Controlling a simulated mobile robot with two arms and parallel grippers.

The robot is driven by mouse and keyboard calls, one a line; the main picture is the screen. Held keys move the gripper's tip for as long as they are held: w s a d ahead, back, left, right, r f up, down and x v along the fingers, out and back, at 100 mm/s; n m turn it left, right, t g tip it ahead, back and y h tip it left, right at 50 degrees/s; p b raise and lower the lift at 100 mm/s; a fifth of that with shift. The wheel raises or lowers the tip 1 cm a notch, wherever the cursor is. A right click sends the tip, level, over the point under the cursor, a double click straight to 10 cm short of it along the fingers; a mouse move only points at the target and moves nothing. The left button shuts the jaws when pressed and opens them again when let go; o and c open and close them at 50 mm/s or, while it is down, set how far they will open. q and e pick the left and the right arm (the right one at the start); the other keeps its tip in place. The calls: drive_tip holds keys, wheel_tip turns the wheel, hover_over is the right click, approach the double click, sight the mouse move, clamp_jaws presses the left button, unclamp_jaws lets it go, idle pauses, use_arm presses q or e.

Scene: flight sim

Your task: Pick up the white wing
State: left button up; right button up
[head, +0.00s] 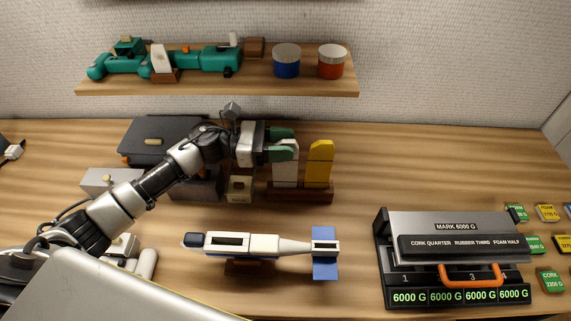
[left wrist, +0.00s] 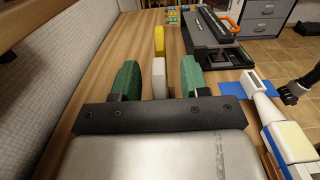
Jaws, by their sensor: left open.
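The white wing (head: 287,172) stands upright in a brown wooden rack (head: 300,194), left of a yellow wing (head: 319,165). My left gripper (head: 281,144) has green fingers and is at the upper part of the white wing, hiding some of it. In the left wrist view the fingers (left wrist: 159,66) are apart, with the white wing (left wrist: 159,77) showing between them and a gap on each side. The yellow wing (left wrist: 159,41) stands beyond it. I do not make out my right gripper.
A white and blue model plane (head: 255,244) lies in front of the rack. A black scale unit (head: 455,250) with an orange handle stands at the right. A shelf (head: 220,86) with green parts and two jars hangs above. A dark case (head: 163,138) is behind my left arm.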

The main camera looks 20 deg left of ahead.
use_arm(q)
drive_tip(key=shift+w+d, duration=0.15)
drive_tip(key=shift+d, duration=0.15)
clamp_jaws()
drive_tip(key=shift+a, duration=0.1)
